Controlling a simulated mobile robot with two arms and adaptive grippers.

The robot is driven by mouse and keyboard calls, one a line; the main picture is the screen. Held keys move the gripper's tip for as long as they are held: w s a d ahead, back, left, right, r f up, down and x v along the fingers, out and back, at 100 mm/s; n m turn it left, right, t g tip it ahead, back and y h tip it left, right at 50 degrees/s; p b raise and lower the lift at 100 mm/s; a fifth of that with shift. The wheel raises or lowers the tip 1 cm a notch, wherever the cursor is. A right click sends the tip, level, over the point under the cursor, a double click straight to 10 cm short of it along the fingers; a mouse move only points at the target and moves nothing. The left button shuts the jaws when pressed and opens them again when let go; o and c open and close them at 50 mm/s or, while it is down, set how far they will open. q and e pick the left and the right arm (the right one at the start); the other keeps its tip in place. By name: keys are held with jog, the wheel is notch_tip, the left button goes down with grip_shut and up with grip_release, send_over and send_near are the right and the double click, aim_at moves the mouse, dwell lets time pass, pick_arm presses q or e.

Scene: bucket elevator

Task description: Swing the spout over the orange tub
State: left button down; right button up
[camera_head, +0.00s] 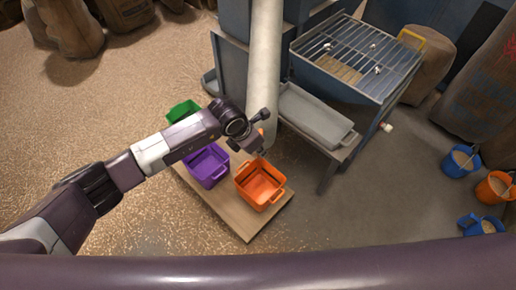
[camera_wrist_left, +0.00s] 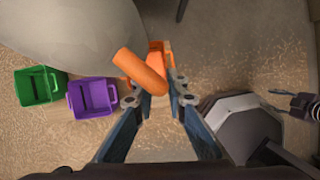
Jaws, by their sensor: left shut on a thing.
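The spout is a long pale pipe (camera_head: 263,70) hanging down from the machine. In the left wrist view its big grey side (camera_wrist_left: 75,35) fills the upper left. An orange bar handle (camera_wrist_left: 139,71) sticks out from it, and my left gripper (camera_wrist_left: 158,92) is shut on this handle. In the head view my left gripper (camera_head: 257,145) is beside the pipe's lower part, and the arm hides part of it. The orange tub (camera_head: 262,186) stands open below, near the pipe's lower end. It shows partly behind the handle in the wrist view (camera_wrist_left: 160,50). The spout's mouth is not clearly visible.
A purple tub (camera_head: 207,166) and a green tub (camera_head: 183,111) stand left of the orange one on a wooden board (camera_head: 245,228). A grey tray (camera_head: 315,115) and a grated blue machine are right of the pipe. What seems my right gripper (camera_wrist_left: 280,93) is small at the wrist view's edge.

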pick_arm(q)
jog(key=c, duration=1.9)
grip_release()
jog(key=shift+d+r, duration=0.15)
jog(key=shift+d, duration=0.6)
jog(key=shift+c, duration=0.2)
jog(key=v, duration=1.2)
jog(key=shift+a, duration=0.25)
jog(key=shift+f, duration=0.2)
